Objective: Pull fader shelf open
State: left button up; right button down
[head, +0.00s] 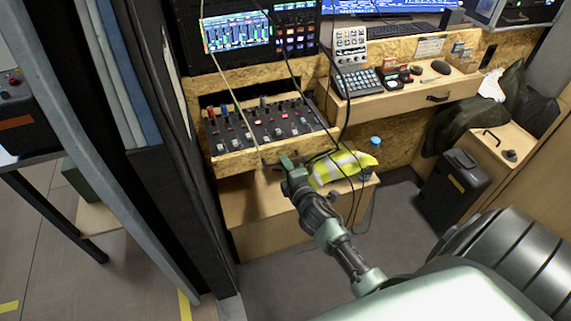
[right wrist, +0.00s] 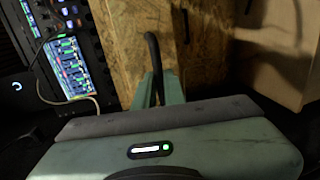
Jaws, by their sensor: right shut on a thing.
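The fader shelf (head: 272,150) is a chipboard-fronted shelf under the desk, carrying a dark panel of faders and knobs (head: 262,122). It stands out from the desk, with its fader panel in view from above. My right gripper (head: 288,163) is at the middle of the shelf's front edge. In the right wrist view its fingers (right wrist: 158,90) are shut around a black handle (right wrist: 153,52) on a chipboard face. In the head view the gripper hides most of the handle. My left gripper is not in view.
A yellow hi-vis vest (head: 343,167) lies on a wooden box (head: 255,215) below the shelf. Loose black cables hang close to my right gripper. A second drawer (head: 405,103) is at the right. A dark partition (head: 150,130) stands close on the left.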

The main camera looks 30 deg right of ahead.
jog(key=c, duration=1.5)
grip_release()
jog(key=shift+w, duration=0.1)
jog(key=v, duration=0.8)
